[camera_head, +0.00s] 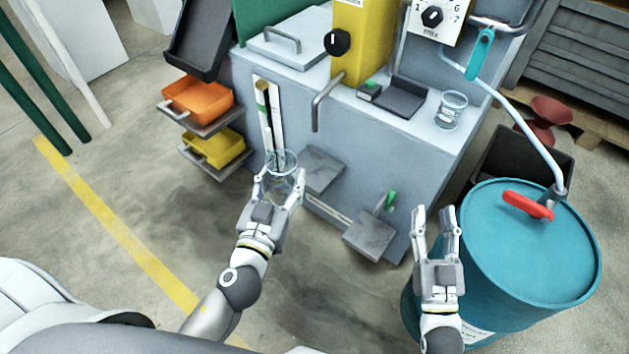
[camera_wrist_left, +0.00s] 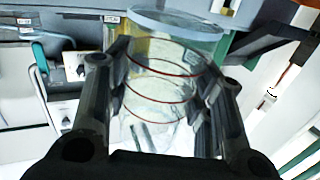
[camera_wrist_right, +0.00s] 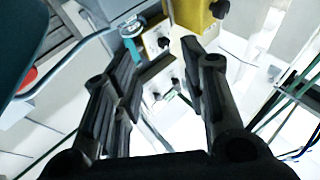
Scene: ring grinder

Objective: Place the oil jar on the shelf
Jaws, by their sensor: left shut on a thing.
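A clear glass jar (camera_head: 284,163) stands nearly upright between the fingers of my left gripper (camera_head: 279,186), in front of the grey machine cabinet. The left wrist view shows the jar (camera_wrist_left: 165,90) close up, with thin red rings round its clear wall and a finger on each side. I cannot tell whether it holds oil. Two small grey shelf plates, an upper one (camera_head: 320,170) and a lower one (camera_head: 368,236), stick out from the cabinet front, right of the jar. My right gripper (camera_head: 434,216) is open and empty, left of the teal drum.
A similar glass (camera_head: 451,110) stands on the cabinet top (camera_head: 425,128). The teal drum (camera_head: 525,245) with a red handle and hose fills the right. Orange (camera_head: 197,98) and yellow (camera_head: 216,148) bins sit on the cabinet's left side. The floor at left is open.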

